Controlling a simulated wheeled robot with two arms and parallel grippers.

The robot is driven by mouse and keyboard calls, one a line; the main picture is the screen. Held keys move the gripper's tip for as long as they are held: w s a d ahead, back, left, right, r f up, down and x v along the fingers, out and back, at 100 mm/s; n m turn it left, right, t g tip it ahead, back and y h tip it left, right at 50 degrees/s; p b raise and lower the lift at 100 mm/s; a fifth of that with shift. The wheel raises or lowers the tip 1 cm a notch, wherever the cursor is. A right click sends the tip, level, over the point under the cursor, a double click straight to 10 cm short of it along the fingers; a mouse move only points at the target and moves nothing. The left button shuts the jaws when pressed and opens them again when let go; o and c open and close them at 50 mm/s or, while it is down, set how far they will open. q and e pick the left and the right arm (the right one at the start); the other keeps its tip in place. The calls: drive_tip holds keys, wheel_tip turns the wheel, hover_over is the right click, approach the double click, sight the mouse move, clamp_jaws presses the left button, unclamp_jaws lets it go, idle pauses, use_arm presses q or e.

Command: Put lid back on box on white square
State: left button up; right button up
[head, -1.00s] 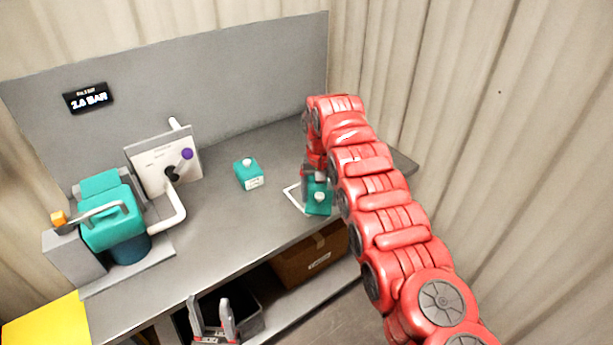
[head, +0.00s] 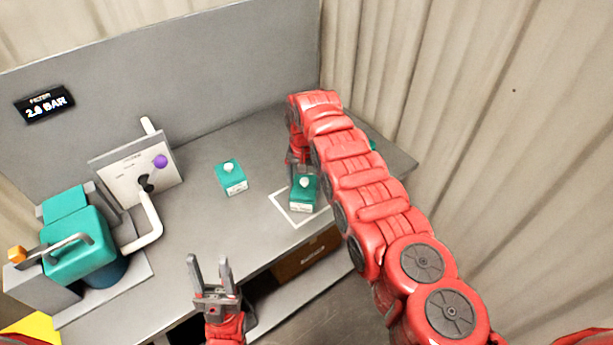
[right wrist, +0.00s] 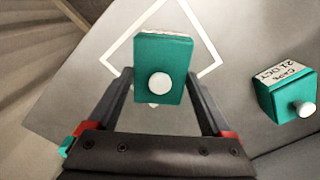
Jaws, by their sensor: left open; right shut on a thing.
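A green box (head: 304,190) with a white knob on top and a white label low on its front is at the white square outline (head: 283,212). My right gripper (right wrist: 158,85) is shut on it, one finger on each side. The held box also shows in the right wrist view (right wrist: 162,55), knob toward the camera, over the outline. I cannot tell whether its base touches the table, or whether the lid is seated or apart from a body below. A second knobbed green box (head: 231,179) stands to the left. My left gripper (head: 209,272) is open and empty at the table's front.
A machine with a teal handled container (head: 78,245) and a panel with a purple knob (head: 160,161) stands at the left. A green thing (head: 372,145) is mostly hidden behind my right arm. A brown carton (head: 303,254) is under the table. The table's middle is clear.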

drive_tip(key=shift+w+f, duration=0.1)
drive_tip(key=shift+w, duration=0.05)
drive_tip(key=o, duration=1)
drive_tip(key=shift+a, duration=0.1)
drive_tip(key=shift+o, duration=0.5)
drive_tip(key=shift+a, duration=0.1)
drive_tip(key=shift+r, duration=0.2)
